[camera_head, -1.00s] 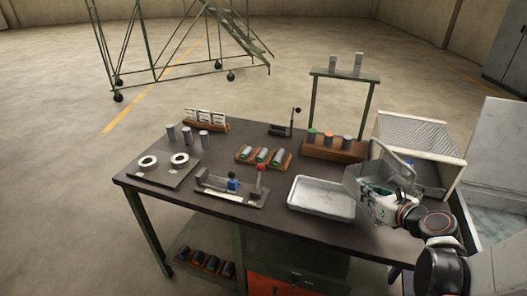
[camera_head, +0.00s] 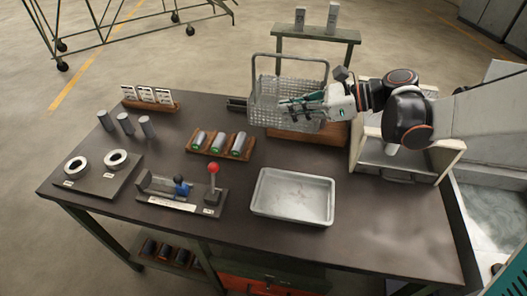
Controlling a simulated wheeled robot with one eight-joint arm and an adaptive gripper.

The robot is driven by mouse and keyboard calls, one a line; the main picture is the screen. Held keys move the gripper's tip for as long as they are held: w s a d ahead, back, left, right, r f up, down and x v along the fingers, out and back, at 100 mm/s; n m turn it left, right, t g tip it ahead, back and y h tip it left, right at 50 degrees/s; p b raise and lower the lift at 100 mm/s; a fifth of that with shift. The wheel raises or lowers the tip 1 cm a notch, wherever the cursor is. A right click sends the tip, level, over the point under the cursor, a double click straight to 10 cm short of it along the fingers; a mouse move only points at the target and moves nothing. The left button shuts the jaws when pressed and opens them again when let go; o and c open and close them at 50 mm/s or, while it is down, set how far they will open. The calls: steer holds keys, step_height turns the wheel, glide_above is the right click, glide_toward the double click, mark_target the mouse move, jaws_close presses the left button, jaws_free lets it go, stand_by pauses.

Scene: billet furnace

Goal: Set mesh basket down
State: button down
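The mesh basket (camera_head: 262,108) is a pale wire basket with a tall arched handle. My gripper (camera_head: 300,104) comes from the right and is shut on the basket's near right side; the exact contact is hard to see. The basket appears to hang above the table, but the gap beneath it cannot be judged. A shallow grey metal tray (camera_head: 293,217) lies on the table nearer the camera and appears empty.
A wooden block with grey cylinders (camera_head: 219,144), a fixture with a red-knobbed lever (camera_head: 214,168) and a plate with two rings (camera_head: 95,186) stand left. A raised shelf (camera_head: 315,33) rises behind. A pale box (camera_head: 400,172) stands right. The front right tabletop (camera_head: 380,235) is clear.

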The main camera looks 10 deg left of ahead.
step_height(320, 180, down, 20)
steer(key=b, duration=0.7)
steer(key=shift+r+b, duration=0.2)
steer(key=shift+b, duration=0.1)
steer(key=c, duration=1.8)
jaws_free()
